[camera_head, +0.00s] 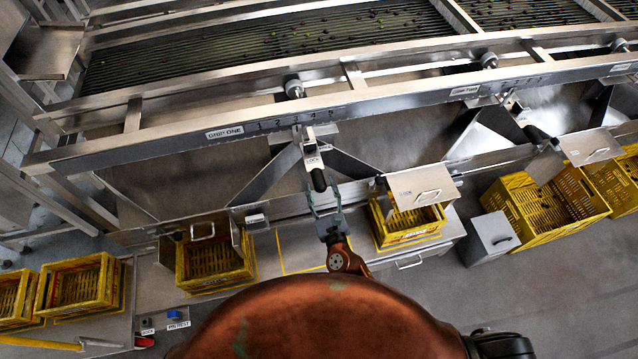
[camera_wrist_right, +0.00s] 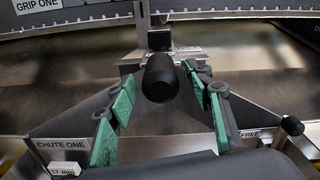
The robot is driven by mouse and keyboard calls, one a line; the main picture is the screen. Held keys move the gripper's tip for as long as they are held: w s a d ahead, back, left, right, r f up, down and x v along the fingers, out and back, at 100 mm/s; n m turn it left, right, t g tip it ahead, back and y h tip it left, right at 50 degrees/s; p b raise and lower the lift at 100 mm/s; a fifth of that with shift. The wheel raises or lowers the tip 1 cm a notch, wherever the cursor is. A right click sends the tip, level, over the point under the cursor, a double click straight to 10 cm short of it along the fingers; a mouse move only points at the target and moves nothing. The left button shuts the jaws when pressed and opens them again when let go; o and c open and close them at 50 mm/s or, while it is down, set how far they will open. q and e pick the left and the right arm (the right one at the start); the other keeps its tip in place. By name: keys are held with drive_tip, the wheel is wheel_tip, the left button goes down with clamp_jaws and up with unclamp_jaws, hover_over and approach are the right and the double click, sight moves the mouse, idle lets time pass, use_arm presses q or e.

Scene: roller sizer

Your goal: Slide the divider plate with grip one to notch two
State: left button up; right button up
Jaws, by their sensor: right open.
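The grip one handle (camera_head: 318,178) is a black knob on a metal bracket below the front rail. The GRIP ONE label (camera_head: 225,132) and a row of notch numbers (camera_head: 290,121) are on that rail. The bracket (camera_head: 305,140) hangs below the right part of the numbers; its exact notch is unclear. Slanted metal plates (camera_head: 270,176) flank the handle; which is the divider plate is unclear. My right gripper (camera_head: 324,200) is open at the handle. In the right wrist view, its green pads stand either side of the black knob (camera_wrist_right: 160,78), with visible gaps. My left gripper is out of view.
Yellow crates (camera_head: 212,264) stand below the chutes. A hinged flap (camera_head: 422,187) sits right of my right gripper. A second similar handle (camera_head: 537,134) is farther right, near the GRIP TWO label (camera_head: 465,90). The roller bed (camera_head: 270,45) lies behind the rail.

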drive_tip(key=shift+w+a, duration=0.15)
drive_tip(key=shift+w, duration=0.75)
drive_tip(key=shift+c, duration=0.3)
clamp_jaws()
